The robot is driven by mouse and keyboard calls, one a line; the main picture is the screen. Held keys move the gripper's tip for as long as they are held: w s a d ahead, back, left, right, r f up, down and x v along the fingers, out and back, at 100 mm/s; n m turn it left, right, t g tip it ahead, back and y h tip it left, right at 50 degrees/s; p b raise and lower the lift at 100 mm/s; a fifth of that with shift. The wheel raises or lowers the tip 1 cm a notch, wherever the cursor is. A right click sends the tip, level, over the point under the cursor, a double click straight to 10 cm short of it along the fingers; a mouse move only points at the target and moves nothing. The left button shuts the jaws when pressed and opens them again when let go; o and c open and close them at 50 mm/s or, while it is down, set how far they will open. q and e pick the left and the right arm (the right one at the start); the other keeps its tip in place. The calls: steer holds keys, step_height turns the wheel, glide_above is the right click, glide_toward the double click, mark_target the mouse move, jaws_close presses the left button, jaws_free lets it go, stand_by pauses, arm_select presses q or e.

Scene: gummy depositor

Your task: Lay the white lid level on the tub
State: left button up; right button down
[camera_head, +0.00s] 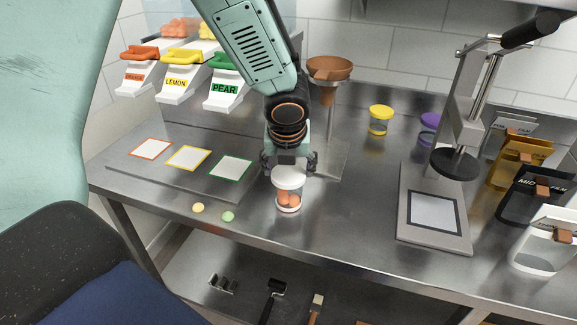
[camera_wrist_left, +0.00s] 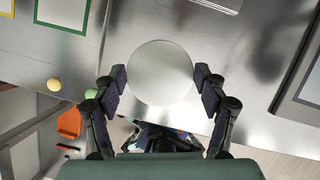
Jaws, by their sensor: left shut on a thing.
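The white lid (camera_head: 289,173) is at the mouth of a clear tub (camera_head: 289,201) that stands on the steel bench with orange gummies inside. My left gripper (camera_head: 289,166) comes down from above and is shut on the lid, one finger on each side. In the left wrist view the lid (camera_wrist_left: 160,73) is a plain round disc between the dark finger pads of my left gripper (camera_wrist_left: 160,84). The lid looks about level, but I cannot tell whether it rests fully on the rim. The tub is hidden below the lid in the wrist view. My right gripper is not in view.
A yellow gummy (camera_head: 198,207) and a green gummy (camera_head: 228,216) lie left of the tub, near the bench's front edge. A funnel stand (camera_head: 329,70) is behind. A yellow-lidded tub (camera_head: 380,120) and a press (camera_head: 436,212) stand to the right.

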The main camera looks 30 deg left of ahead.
arm_select(q)
steer(key=shift+f, duration=0.45)
steer(key=o, duration=1.2)
steer(key=shift+r, duration=0.1)
steer(key=shift+o, duration=0.2)
steer(key=v, duration=1.2)
steer(key=shift+d, duration=0.1)
